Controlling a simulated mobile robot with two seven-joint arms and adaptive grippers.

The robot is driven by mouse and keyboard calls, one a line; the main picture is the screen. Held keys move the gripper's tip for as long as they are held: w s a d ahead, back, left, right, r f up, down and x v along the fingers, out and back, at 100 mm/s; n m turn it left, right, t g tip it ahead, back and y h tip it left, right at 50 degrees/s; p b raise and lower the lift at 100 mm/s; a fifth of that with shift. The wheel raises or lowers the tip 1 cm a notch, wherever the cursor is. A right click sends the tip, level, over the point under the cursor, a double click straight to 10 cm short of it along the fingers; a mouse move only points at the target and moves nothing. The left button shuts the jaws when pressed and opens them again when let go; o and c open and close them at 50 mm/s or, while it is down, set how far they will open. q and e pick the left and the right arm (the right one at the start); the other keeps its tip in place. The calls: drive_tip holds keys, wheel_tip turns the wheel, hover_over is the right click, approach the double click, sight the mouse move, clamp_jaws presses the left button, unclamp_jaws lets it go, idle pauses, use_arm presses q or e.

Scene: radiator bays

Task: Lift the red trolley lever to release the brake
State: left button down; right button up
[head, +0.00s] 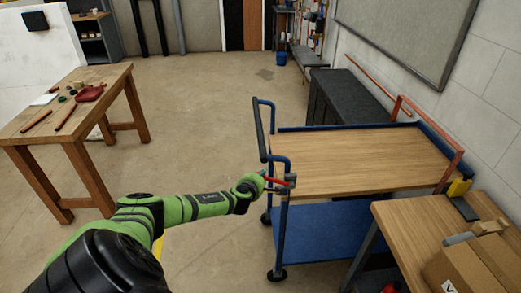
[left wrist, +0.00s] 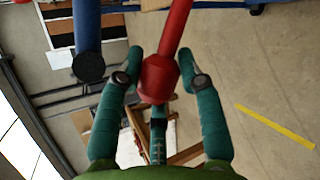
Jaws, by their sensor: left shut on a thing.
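The red lever (head: 274,179) sits at the near left corner of the blue trolley (head: 340,232), which has a wooden top. My left gripper (head: 279,183) is at this corner, shut on the lever. In the left wrist view the red lever (left wrist: 173,52) comes in from the top, and its thick end lies between the two green fingers of the left gripper (left wrist: 162,72). A blue trolley tube (left wrist: 87,40) runs beside the left finger. The finger contact is partly hard to see in the head view. My right gripper is not in view.
A wooden table (head: 70,110) with tools stands at the left. A wooden bench (head: 447,222) with a cardboard box (head: 475,262) is close to the trolley's right. A dark cabinet (head: 345,97) stands behind the trolley. The floor (head: 205,120) between table and trolley is clear.

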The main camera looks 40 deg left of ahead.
use_arm(q)
drive_tip(key=shift+w+d+r, duration=0.1)
drive_tip(key=shift+w+r, duration=0.15)
drive_tip(key=shift+r, duration=0.05)
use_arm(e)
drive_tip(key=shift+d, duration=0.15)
use_arm(q)
drive_tip(key=c, duration=0.8)
unclamp_jaws()
drive_tip(key=shift+o, duration=0.3)
drive_tip(key=shift+d, duration=0.15)
drive_tip(key=shift+s, duration=0.35)
drive_tip(key=v, duration=1.1)
drive_tip(key=shift+d+r, duration=0.15)
drive_tip(key=shift+r, duration=0.1)
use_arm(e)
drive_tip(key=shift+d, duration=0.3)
